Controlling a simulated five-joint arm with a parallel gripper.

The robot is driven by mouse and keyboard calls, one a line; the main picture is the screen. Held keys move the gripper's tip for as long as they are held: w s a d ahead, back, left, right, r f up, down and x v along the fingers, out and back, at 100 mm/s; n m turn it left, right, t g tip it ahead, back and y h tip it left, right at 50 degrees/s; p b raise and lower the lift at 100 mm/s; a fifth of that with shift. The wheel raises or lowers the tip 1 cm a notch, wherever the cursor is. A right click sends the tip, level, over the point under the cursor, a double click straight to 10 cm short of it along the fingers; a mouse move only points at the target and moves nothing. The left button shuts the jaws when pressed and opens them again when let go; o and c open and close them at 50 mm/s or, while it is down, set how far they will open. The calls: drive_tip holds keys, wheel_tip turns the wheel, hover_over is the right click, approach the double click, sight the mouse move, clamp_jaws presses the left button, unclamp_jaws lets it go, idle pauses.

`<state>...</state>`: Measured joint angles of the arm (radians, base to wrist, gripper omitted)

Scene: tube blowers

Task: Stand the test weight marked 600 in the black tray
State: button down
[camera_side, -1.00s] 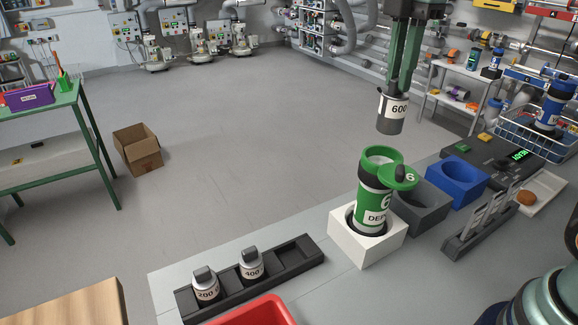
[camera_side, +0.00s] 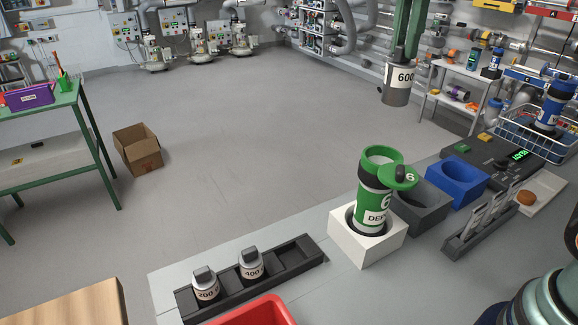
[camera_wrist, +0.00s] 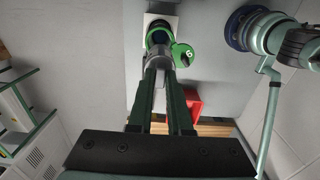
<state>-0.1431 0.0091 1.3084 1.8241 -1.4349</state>
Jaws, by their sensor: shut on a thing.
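The test weight marked 600 (camera_side: 397,87) is a grey cylinder with a white label. My gripper (camera_side: 405,52) is shut on its dark top and holds it upright in the air, above and behind the green tube. In the wrist view the grey weight (camera_wrist: 158,58) hangs between my fingertips (camera_wrist: 160,70), partly covering the green tube. The black tray (camera_side: 312,262) lies at the front of the bench. The weights marked 200 (camera_side: 206,287) and 400 (camera_side: 251,265) stand in its left and middle slots. Its right slot (camera_side: 293,257) is empty.
A green tube (camera_side: 371,195) with its lid open stands in a white block (camera_side: 366,248). Grey (camera_side: 420,212) and blue (camera_side: 457,183) blocks, a dark rack (camera_side: 480,232) and a device with a green display (camera_side: 518,155) are to the right. A red bin (camera_side: 255,314) is in front of the tray.

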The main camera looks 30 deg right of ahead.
drive_tip(key=w+a+f, duration=0.3)
drive_tip(key=a+f, duration=0.9)
drive_tip(key=a, duration=0.5)
wheel_tip(320, 180, down, 20)
drive_tip(key=shift+a, duration=0.2)
drive_tip(key=shift+w+f, duration=0.1)
drive_tip(key=shift+f, duration=0.1)
drive_tip(key=c, duration=1.1)
unclamp_jaws()
drive_tip(key=shift+f, duration=0.1)
drive_tip(key=shift+c, duration=0.2)
drive_tip(key=o, duration=0.3)
